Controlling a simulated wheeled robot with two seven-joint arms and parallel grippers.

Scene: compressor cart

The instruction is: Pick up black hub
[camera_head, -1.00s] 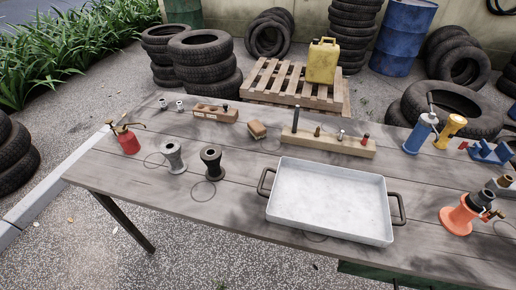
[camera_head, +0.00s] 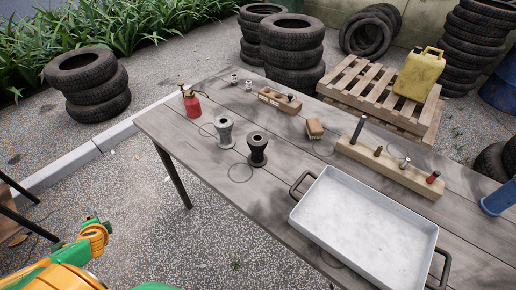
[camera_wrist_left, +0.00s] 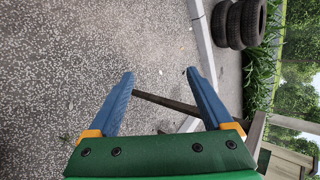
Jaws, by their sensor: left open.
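The black hub (camera_head: 257,149) stands upright on the wooden table, to the right of a similar grey hub (camera_head: 225,131). Thin rings drawn or lying on the tabletop show beside both hubs. My left arm comes in at the lower left of the head view, off the table; its fingertips are not clear there. In the left wrist view my left gripper (camera_wrist_left: 159,73) is open and empty, with blue fingers spread over gravel ground and a dark table leg beyond. The hub does not show in the wrist view.
A white tray (camera_head: 368,228) with dark handles lies right of the black hub. The tabletop in front of the hubs is mostly clear.

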